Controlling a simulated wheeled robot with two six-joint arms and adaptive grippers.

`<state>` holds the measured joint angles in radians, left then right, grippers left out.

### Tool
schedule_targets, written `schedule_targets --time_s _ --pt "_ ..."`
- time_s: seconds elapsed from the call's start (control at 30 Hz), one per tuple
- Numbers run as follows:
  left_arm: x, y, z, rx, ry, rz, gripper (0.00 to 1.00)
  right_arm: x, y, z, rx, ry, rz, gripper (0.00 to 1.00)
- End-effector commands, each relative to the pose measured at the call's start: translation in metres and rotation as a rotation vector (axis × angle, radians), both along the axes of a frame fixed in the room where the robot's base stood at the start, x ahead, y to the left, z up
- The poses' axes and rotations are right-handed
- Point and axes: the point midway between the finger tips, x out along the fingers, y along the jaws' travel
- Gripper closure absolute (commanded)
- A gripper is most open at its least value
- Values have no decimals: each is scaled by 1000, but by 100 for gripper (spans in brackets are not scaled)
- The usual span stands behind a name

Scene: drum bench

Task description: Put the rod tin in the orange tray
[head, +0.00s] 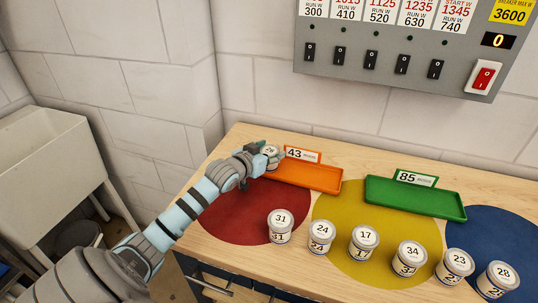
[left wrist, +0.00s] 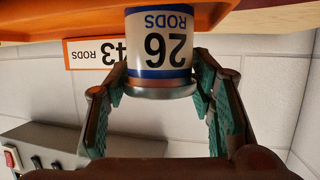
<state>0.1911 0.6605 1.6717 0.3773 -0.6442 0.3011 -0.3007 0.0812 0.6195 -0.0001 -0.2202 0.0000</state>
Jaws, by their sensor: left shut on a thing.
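The rod tin, marked 26 RODS (left wrist: 160,48), is a small pale can with a blue band, between the fingers of my left gripper (left wrist: 160,78), which is shut on it. In the head view the tin's lid (head: 270,150) shows at the left end of the orange tray (head: 312,178), partly hidden by my left gripper (head: 268,160). In the left wrist view, which is upside down, the orange tray (left wrist: 70,20) is close by the tin's base. I cannot tell whether the tin touches the tray floor. My right gripper is in neither view.
A 43 RODS card (head: 303,154) stands behind the orange tray. A green tray (head: 415,197) with an 85 card is to the right. Several numbered tins, such as 31 (head: 280,226) and 17 (head: 364,243), stand along the front. A switch panel (head: 400,55) hangs above.

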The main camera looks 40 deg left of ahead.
Motion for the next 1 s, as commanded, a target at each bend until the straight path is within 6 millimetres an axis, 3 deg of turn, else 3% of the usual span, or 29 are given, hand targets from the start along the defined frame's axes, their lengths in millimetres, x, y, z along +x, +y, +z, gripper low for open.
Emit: schedule_targets --time_s 0.13,0.17,0.27,0.67,0.77,1.0 --pt "0 0 1 0 2 0 84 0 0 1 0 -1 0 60" --pt "0 0 1 -1 3 0 46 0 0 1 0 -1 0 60" --pt "0 0 1 -1 3 0 31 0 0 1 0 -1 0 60" --pt "-7 0 4 1 4 1 31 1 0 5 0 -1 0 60" --pt "-23 -2 11 4 6 -1 31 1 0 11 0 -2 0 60" --pt "-83 -10 35 10 11 -5 31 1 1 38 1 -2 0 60"
